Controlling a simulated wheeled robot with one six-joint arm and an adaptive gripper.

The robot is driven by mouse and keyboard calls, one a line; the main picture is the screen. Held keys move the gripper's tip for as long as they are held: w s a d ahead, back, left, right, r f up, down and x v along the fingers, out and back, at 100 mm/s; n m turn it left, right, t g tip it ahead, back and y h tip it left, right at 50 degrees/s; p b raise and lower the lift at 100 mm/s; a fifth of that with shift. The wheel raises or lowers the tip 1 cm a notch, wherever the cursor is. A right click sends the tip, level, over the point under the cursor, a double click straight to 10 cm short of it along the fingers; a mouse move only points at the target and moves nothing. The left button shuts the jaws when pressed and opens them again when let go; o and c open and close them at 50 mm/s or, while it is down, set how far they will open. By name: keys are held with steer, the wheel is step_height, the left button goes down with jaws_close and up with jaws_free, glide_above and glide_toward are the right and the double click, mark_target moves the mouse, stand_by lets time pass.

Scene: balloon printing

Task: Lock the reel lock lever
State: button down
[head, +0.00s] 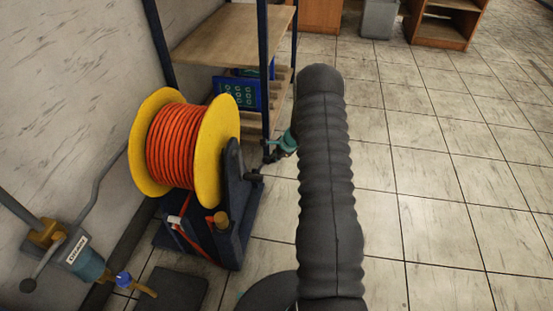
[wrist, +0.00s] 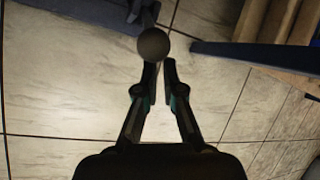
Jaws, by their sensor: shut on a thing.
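The reel lock lever shows in the wrist view as a short dark arm ending in a round grey ball knob (wrist: 153,45). In the head view the lever (head: 253,177) is a small dark piece on the right side of the reel stand. My gripper (wrist: 160,68) is at the knob, its fingers nearly together and shut on the lever by its knob end. In the head view my gripper (head: 270,155) is small, right of the stand and partly hidden by my dark arm. The cable reel (head: 180,145) has orange cable between yellow flanges.
The dark blue reel stand (head: 240,225) rests on the tiled floor. A shelf (head: 225,35) with a dark post stands close behind. A wall-mounted pipe and valve (head: 85,262) are at the lower left. Open floor (head: 440,170) lies to the right.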

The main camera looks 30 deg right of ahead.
steer(key=shift+w+a+r, duration=0.3)
steer(key=shift+a+r, duration=0.05)
steer(key=shift+r, duration=0.05)
steer(key=d+f+b, duration=0.1)
steer(key=d, duration=0.3)
step_height(320, 180, up, 9)
steer(key=s, duration=0.3)
steer(key=shift+p, duration=0.4)
steer(key=shift+d+f, duration=0.15)
